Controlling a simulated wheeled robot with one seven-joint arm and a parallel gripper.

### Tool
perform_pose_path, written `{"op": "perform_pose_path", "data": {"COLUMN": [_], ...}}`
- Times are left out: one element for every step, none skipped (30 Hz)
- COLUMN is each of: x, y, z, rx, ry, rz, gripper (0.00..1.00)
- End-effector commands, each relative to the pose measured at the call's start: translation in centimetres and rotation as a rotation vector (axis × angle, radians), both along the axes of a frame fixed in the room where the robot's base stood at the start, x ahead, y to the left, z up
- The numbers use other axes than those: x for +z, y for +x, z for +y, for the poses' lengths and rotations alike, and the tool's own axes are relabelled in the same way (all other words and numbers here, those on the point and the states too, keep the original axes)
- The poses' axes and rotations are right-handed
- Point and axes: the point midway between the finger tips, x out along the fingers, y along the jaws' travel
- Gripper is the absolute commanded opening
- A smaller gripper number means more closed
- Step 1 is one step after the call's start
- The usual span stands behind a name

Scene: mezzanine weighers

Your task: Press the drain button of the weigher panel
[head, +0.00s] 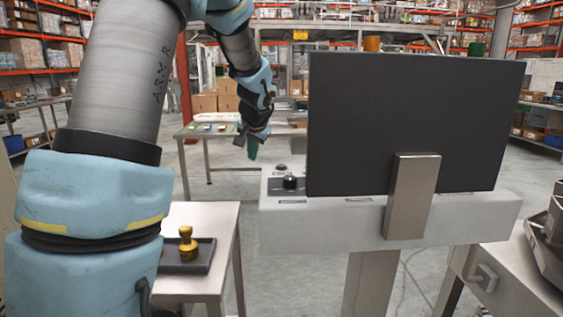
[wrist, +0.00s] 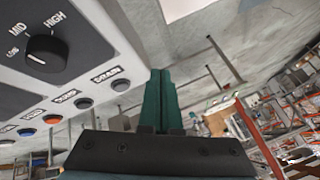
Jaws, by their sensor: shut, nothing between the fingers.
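The weigher panel (head: 275,215) is a pale console with a black dial knob (wrist: 46,57) marked LOW, MID and HIGH. In the wrist view a row of round buttons runs along its edge. The end button (wrist: 120,85), dark grey, sits nearest my fingers; its small label (wrist: 106,75) seems to read DRAIN. Beside it are another dark button (wrist: 84,103), an orange one (wrist: 52,119) and a blue one (wrist: 24,131). My gripper (wrist: 162,72) is shut and empty, its teal fingers just right of the end button, apart from it.
A large dark screen (head: 415,120) stands on the console, hiding what is behind it. A side table (head: 222,225) at lower left holds a dark tray (head: 203,262) with a brass-coloured piece (head: 187,243). A further table (head: 205,130) with small items stands behind. Open floor lies between them.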

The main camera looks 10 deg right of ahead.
Motion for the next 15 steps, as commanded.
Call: {"op": "perform_pose_path", "data": {"x": [1.5, 2.1, 2.9, 3.4, 3.9, 4.5, 4.7, 5.0, 5.2, 5.4, 5.5, 5.6, 5.7, 5.7, 5.7], "y": [1.5, 2.3, 3.1, 3.6, 4.0, 4.5, 4.7, 5.0, 5.2, 5.3, 5.4, 5.5, 5.5, 5.5, 5.5], "z": [-2.4, -3.6, -5.0, -5.9, -6.7, -7.6, -8.1, -8.6, -9.1, -9.3, -9.6, -9.8, -9.8, -9.9, -9.9], "rx": [-0.046, -0.068, -0.092, -0.110, -0.123, -0.139, -0.148, -0.156, -0.164, -0.169, -0.173, -0.176, -0.178, -0.179, -0.179], "ry": [0.015, 0.024, 0.033, 0.039, 0.044, 0.050, 0.052, 0.055, 0.059, 0.060, 0.061, 0.062, 0.063, 0.064, 0.064], "rz": [-0.043, -0.066, -0.095, -0.113, -0.129, -0.148, -0.159, -0.169, -0.177, -0.182, -0.188, -0.192, -0.194, -0.196, -0.196], "gripper": [0.00, 0.00, 0.00, 0.00, 0.00, 0.00, 0.00, 0.00, 0.00, 0.00, 0.00, 0.00, 0.00, 0.00, 0.00]}}
